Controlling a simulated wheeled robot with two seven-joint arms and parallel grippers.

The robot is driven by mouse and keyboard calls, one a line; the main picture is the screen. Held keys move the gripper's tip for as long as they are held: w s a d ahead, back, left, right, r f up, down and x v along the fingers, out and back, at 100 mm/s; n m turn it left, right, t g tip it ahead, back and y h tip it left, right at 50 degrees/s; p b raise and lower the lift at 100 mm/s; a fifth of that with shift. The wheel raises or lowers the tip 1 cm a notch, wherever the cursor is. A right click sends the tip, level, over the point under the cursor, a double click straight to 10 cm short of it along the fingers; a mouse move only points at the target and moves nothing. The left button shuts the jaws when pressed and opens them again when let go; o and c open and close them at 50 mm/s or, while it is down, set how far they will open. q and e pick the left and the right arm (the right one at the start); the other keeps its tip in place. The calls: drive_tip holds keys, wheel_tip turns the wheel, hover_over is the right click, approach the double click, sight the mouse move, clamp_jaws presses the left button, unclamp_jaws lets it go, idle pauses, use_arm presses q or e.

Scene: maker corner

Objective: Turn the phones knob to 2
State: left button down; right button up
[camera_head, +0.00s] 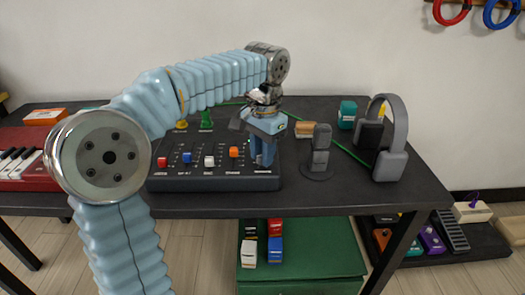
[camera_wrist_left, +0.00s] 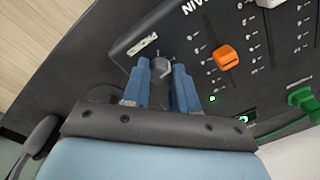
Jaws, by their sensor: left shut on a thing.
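The mixer (camera_head: 215,180) is a dark panel with coloured fader caps on the black table. The phones knob (camera_wrist_left: 161,68) is a small grey knob at the panel's corner in the left wrist view. My left gripper (camera_head: 263,162) points down over the right end of the mixer. In the left wrist view its blue fingers (camera_wrist_left: 160,75) stand on both sides of the knob, shut on it. The fingers hide the knob in the head view. The number the knob points to cannot be read. My right gripper is not in view.
A microphone on a round stand (camera_head: 320,150) and grey headphones (camera_head: 391,140) stand right of the mixer. A red keyboard (camera_head: 25,165) is at the left.

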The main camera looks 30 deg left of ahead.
use_arm(q)
drive_tip(key=shift+m, duration=0.6)
drive_tip(key=c, duration=0.9)
unclamp_jaws()
drive_tip(key=shift+r, duration=0.15)
drive_tip(key=r, duration=1.3)
drive_tip(key=shift+s+d+r, duration=0.1)
drive_tip(key=shift+d+r, duration=0.15)
drive_tip(key=shift+r, duration=0.05)
